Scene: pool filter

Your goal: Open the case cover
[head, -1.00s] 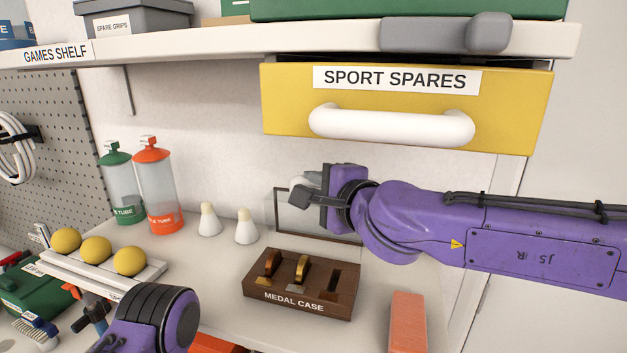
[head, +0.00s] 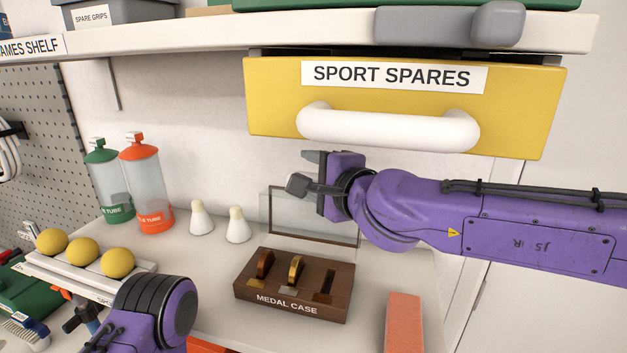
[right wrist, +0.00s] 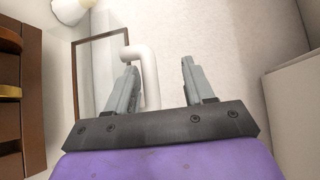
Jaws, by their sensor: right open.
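The brown medal case (head: 293,290) stands on the worktop with medals in its slots. Its clear, dark-framed cover (head: 285,230) stands upright behind the case; my right arm hides part of its right side. In the right wrist view the cover (right wrist: 95,70) is left of the fingers, and a white bent handle (right wrist: 149,75) shows at its edge. My right gripper (head: 303,169) is open, above the cover's top edge in the head view. In the right wrist view its fingers (right wrist: 160,85) are apart, with the handle near the left finger; contact is unclear. My left gripper is out of view.
A yellow drawer (head: 270,110) with a white handle hangs above my right arm. Two shuttlecocks (head: 238,226) and two tubes (head: 145,180) stand left of the cover. Yellow balls (head: 82,251) sit on a rack at left. An orange block (head: 404,322) lies right of the case.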

